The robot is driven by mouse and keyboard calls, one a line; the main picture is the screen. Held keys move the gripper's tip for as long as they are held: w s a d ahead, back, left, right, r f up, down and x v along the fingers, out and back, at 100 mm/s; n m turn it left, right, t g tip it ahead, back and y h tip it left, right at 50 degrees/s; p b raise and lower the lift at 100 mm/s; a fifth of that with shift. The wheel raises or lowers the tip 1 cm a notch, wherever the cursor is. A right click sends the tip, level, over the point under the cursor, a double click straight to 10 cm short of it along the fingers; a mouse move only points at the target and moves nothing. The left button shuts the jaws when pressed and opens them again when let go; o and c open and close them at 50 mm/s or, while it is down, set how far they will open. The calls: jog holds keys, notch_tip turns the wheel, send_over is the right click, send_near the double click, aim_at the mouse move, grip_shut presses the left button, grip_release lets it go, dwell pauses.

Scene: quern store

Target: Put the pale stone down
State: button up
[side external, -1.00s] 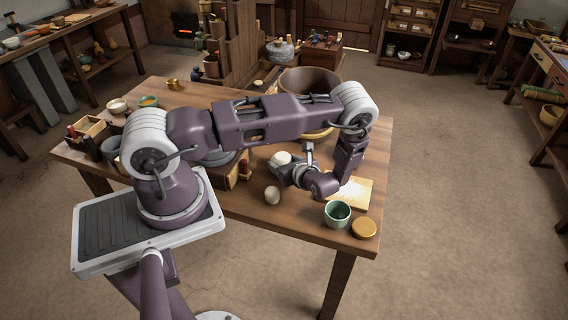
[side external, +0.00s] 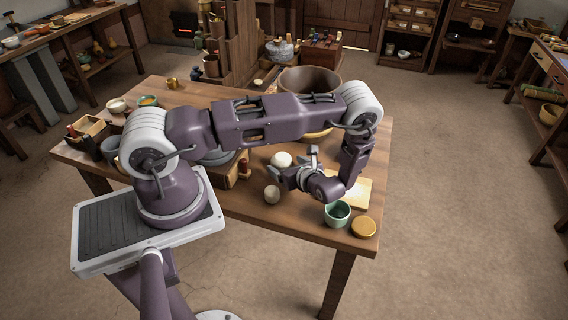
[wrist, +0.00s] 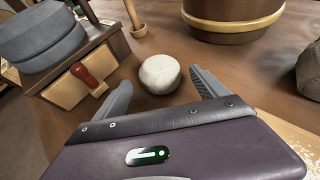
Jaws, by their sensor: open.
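The pale stone (side external: 281,159), rounded and off-white, sits on the wooden table in the side external view. In the wrist view the pale stone (wrist: 160,74) shows just beyond and between my fingertips, and looks to rest on the table top. My gripper (side external: 294,165) is low over the table, with its fingers spread on either side of the stone. In the wrist view my gripper (wrist: 160,88) is open, with a visible gap between the stone and each finger. The stone's underside is hidden.
A duller rounded stone (side external: 272,195) lies near the front edge. A wooden tub (wrist: 232,22) stands behind the pale stone, and a grey quern (wrist: 38,35) stands left. A green cup (side external: 337,214) and a round yellowish lid (side external: 364,227) are at the right corner.

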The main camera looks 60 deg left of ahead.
jog(key=v, duration=0.9)
jog(key=shift+r, duration=0.1)
jog(key=s+d+r+n+h, duration=0.1)
jog(key=d+r+n+h, duration=0.15)
jog(key=r, duration=0.45)
jog(key=s+d+r+n+g+h, duration=0.1)
jog(key=r+n, duration=0.3)
jog(key=r, duration=0.2)
jog(key=s+d+r+n+h, duration=0.2)
jog(key=r+n, duration=0.1)
jog(key=r, duration=0.4)
jog(key=s+d+r+n+t+h, duration=0.6)
jog(key=s+d+r+n+h, duration=0.1)
jog(key=s+r, duration=0.6)
jog(key=shift+s+d+r+n, duration=0.2)
jog(key=shift+d+r+n, duration=0.35)
jog(key=shift+d, duration=0.45)
jog(key=shift+o, duration=0.5)
jog(key=shift+s+d+t, duration=0.25)
jog(key=shift+t, duration=0.05)
